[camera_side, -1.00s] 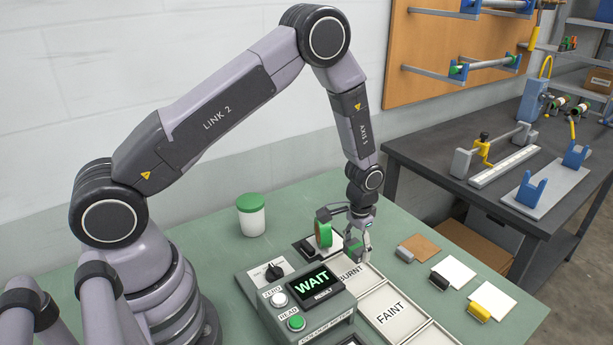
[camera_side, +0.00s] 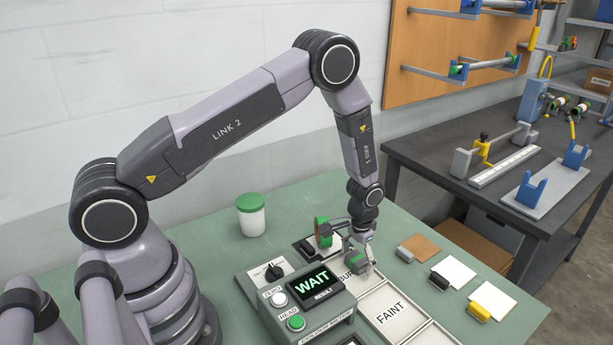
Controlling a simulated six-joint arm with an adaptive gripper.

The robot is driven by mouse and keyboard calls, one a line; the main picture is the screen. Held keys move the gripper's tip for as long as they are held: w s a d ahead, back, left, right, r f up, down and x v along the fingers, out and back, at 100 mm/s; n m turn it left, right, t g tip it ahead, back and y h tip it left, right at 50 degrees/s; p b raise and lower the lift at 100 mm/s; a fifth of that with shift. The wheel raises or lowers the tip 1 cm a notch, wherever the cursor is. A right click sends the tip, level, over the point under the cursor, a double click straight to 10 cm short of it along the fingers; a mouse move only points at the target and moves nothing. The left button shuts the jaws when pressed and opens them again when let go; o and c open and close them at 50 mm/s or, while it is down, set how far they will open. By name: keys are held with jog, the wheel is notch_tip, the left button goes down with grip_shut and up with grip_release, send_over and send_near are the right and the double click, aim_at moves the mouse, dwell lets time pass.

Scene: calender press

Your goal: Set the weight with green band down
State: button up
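My gripper (camera_side: 358,262) points down just behind the labelled trays, to the right of the display box. A small grey and greenish block shows at its fingertips. I cannot tell whether this is a held weight or part of the fingers.
A grey box with a screen reading WAIT (camera_side: 312,281) stands in front of my gripper. A FAINT tray (camera_side: 390,313) lies to its right. A white jar with a green lid (camera_side: 251,216) stands behind left. Small blocks and cards (camera_side: 421,248) lie at the right.

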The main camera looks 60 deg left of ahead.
notch_tip(320, 180, up, 16)
notch_tip(320, 180, up, 14)
jog(key=t, duration=0.2)
send_over(355, 257)
jog(key=s+a, duration=0.2)
jog(key=s, duration=0.4)
jog(key=s+a+r+t, duration=0.1)
jog(key=s+r, duration=0.4)
jog(key=s, duration=0.5)
jog(key=s+a+r+t, duration=0.1)
jog(key=s+r, duration=0.4)
jog(key=s, duration=0.6)
jog(key=shift+s+t, duration=0.3)
jog(key=shift+t, duration=0.5)
jog(key=shift+r, duration=0.15)
